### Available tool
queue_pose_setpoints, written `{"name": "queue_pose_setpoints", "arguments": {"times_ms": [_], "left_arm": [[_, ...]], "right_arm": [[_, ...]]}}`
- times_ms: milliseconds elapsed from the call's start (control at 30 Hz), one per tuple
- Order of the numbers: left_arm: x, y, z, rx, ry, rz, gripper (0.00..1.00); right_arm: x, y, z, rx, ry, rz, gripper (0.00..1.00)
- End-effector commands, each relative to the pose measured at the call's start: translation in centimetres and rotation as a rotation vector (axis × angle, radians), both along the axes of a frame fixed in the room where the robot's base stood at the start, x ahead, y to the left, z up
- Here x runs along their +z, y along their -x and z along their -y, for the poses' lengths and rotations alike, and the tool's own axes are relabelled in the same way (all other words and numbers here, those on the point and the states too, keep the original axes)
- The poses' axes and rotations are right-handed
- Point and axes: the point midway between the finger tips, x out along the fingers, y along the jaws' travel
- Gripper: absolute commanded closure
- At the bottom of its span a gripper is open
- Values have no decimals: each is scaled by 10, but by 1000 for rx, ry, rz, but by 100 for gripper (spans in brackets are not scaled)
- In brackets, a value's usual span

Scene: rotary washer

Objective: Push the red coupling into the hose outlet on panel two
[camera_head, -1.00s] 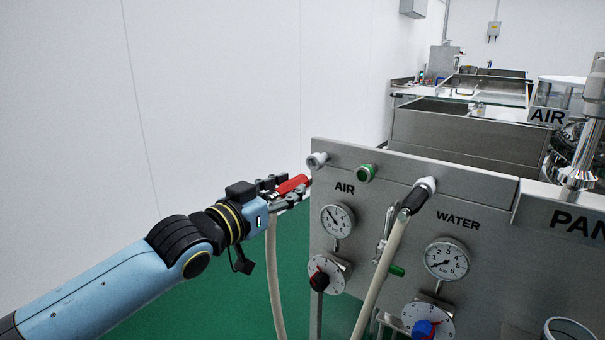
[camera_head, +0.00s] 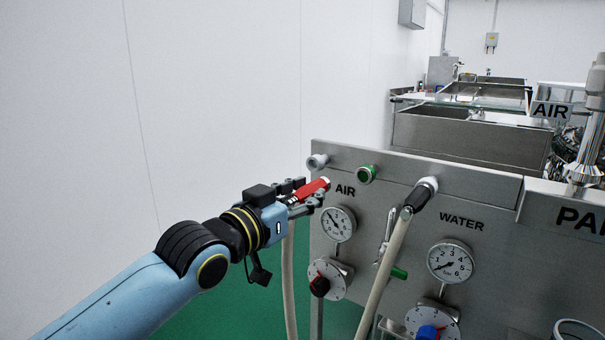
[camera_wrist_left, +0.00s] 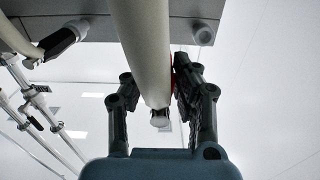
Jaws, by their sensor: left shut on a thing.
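My left gripper (camera_head: 313,194) is shut on the red coupling (camera_head: 311,190), which is tilted with its free end up and to the right. A pale hose (camera_head: 289,280) hangs below the gripper. In the left wrist view the hose (camera_wrist_left: 143,50) runs between the fingers (camera_wrist_left: 160,95), and only a sliver of red shows. The grey-white outlet (camera_head: 318,161) at the panel's (camera_head: 385,225) upper left corner is empty, just above the coupling and apart from it in the picture. It also shows in the left wrist view (camera_wrist_left: 203,34). My right gripper is not in view.
A green fitting (camera_head: 366,174) sits right of the outlet. A second hose with a black coupling (camera_head: 418,197) is in the WATER outlet (camera_head: 430,184) and hangs across the panel. Gauges (camera_head: 338,224) and knobs are below. The space left of the panel is open.

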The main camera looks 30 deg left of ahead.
Motion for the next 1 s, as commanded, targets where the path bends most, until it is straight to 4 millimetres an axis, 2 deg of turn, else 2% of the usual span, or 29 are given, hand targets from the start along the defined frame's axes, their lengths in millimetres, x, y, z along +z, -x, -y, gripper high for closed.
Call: {"name": "queue_pose_setpoints", "arguments": {"times_ms": [333, 800, 1000], "left_arm": [[0, 0, 3, 0, 3, 2, 100], [-1, 2, 33, 0, 4, 2, 100], [0, 3, 40, 0, 1, 2, 100]], "right_arm": [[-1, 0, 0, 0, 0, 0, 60], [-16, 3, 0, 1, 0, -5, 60], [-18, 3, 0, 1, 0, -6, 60]]}}
